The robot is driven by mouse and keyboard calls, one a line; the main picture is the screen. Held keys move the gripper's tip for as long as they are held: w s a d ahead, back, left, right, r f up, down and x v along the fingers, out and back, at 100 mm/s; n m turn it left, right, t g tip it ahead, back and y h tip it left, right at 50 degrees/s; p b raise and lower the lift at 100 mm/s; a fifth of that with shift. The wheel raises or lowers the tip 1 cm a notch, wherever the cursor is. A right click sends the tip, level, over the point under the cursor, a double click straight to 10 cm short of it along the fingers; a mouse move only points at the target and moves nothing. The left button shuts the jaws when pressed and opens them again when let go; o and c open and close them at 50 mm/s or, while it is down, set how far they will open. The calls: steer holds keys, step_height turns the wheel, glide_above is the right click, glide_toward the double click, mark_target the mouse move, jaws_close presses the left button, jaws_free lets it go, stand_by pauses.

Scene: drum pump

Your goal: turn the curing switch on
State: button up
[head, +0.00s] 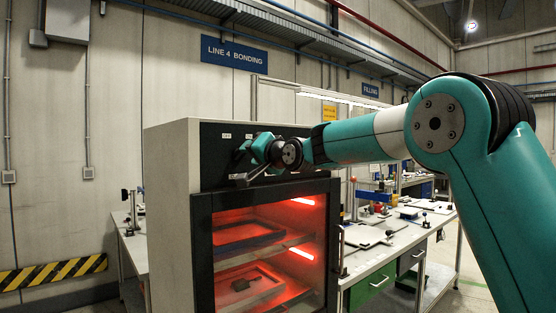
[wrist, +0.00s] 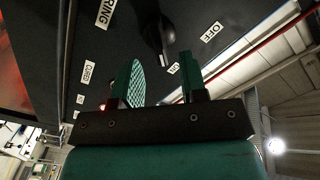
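The curing switch (wrist: 155,30) is a dark rotary knob with a lever-like grip on the dark panel, at the top of the wrist view. A white OFF label (wrist: 212,32) is to its right, and a smaller label below it is hard to read. My gripper (wrist: 160,72) is open, with its two green fingers apart and nothing visible between them. The knob lies just beyond the fingertips; I cannot tell whether they touch. In the head view my gripper (head: 238,166) is in front of the oven's upper panel (head: 212,158), and hides the switch.
The curing oven (head: 170,215) has a glass door and glows red inside, with trays on shelves. Workbenches (head: 385,255) with tools stand to the right. Another label, partly reading RING (wrist: 103,12), is on the panel. A striped barrier (head: 52,272) is at the left.

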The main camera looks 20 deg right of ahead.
steer(key=b+v, duration=0.5)
steer(key=v, duration=1)
steer(key=shift+w, duration=0.1)
steer(key=s+a+f+n+g, duration=0.3)
steer(key=s+a+f+g, duration=0.15)
steer(key=f, duration=0.35)
steer(key=s+a+f+n+g, duration=0.2)
steer(key=s+a+f+g, duration=0.3)
steer(key=f, duration=0.3)
steer(key=s+f+n+g, duration=0.4)
steer(key=s+f, duration=0.3)
steer(key=s, duration=0.4)
steer(key=s+a+f+n+g+h, duration=0.1)
steer(key=s+f+n+g, duration=0.2)
steer(key=s+f, duration=0.5)
steer(key=s, duration=0.4)
steer(key=shift+s+n+g, duration=0.15)
steer(key=shift+n+g, duration=0.2)
steer(key=shift+n, duration=0.05)
